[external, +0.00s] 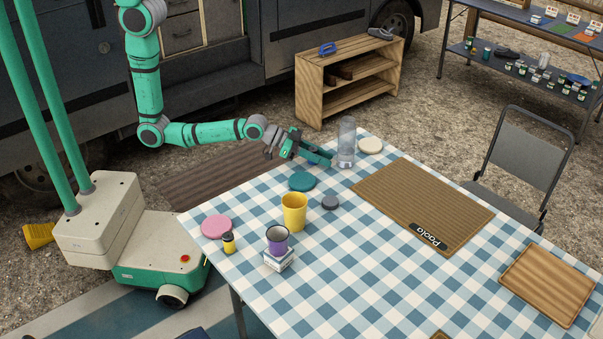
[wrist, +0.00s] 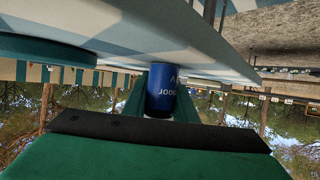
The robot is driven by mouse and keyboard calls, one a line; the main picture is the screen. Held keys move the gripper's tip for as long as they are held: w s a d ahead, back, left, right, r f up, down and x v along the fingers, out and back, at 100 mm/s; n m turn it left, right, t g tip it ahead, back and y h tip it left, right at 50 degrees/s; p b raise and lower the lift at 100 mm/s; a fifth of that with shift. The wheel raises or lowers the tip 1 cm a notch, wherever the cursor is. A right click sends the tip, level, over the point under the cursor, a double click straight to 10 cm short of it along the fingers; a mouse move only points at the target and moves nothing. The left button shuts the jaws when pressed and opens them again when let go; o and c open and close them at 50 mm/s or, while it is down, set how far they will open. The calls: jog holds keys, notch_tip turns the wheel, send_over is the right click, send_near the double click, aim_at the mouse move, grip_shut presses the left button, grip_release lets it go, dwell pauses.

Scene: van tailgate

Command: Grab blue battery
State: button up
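A blue cylinder with white lettering, the blue battery (wrist: 161,88), is in the middle of the wrist view, which looks inverted with the tablecloth at the top. My gripper (wrist: 162,98) has one green finger on each side of the battery. The fingers are very close to its sides, but I cannot tell whether they press on it. In the external view my gripper (external: 322,156) is low over the table's far left edge, just left of the clear bottle (external: 346,142).
A brown mat (external: 420,205) lies to the right. A wooden shelf (external: 350,80) stands behind.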

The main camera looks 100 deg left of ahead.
grip_shut()
jog(key=shift+r, duration=0.1)
